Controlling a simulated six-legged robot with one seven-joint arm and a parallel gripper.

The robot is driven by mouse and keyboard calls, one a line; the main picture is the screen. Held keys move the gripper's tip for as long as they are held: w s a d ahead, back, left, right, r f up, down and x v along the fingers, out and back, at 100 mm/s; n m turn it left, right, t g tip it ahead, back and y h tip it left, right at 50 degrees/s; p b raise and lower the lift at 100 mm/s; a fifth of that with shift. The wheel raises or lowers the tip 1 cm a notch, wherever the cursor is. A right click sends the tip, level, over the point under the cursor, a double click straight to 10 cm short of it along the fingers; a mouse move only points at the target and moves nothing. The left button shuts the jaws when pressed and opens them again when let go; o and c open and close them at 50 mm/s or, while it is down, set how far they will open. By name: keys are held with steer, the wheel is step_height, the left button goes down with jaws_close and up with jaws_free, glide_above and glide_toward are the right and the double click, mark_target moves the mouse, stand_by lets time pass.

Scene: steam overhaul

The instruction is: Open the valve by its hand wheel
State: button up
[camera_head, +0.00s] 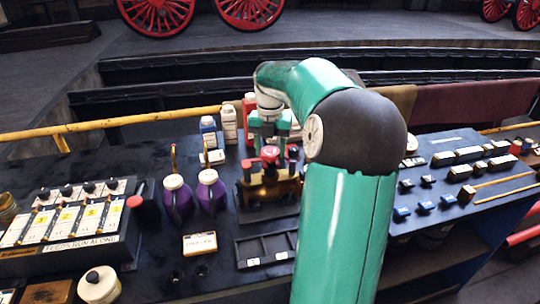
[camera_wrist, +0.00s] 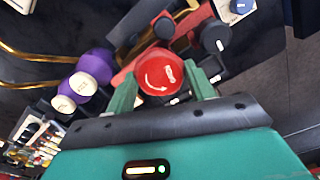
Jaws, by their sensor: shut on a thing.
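The valve (camera_head: 268,190) has a brass-coloured body and stands on the dark bench top, left of my arm. Its red hand wheel (camera_head: 270,154) is on top. In the wrist view the hand wheel (camera_wrist: 160,75) is a round red knob with a white curved arrow and a small white mark. My gripper (camera_head: 268,135) points down over the valve. In the wrist view its green fingers (camera_wrist: 163,85) stand on both sides of the hand wheel, shut on it. The finger contact and the wheel's far side are partly hidden.
Two purple bottles (camera_head: 194,195) with pale caps stand left of the valve. A dark divided tray (camera_head: 265,250) lies in front of it. A panel with labelled switches (camera_head: 70,222) is at the left. A yellow rail (camera_head: 110,122) runs behind the bench.

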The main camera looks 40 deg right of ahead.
steer(key=shift+w+n, duration=0.1)
steer(key=shift+n, duration=0.9)
steer(key=shift+n, duration=0.5)
steer(key=shift+f+n, duration=0.1)
steer(key=shift+n, duration=0.9)
steer(key=shift+a+n, duration=0.1)
steer(key=shift+n, duration=1.2)
steer(key=o, duration=1.1)
steer(key=shift+c, duration=1.1)
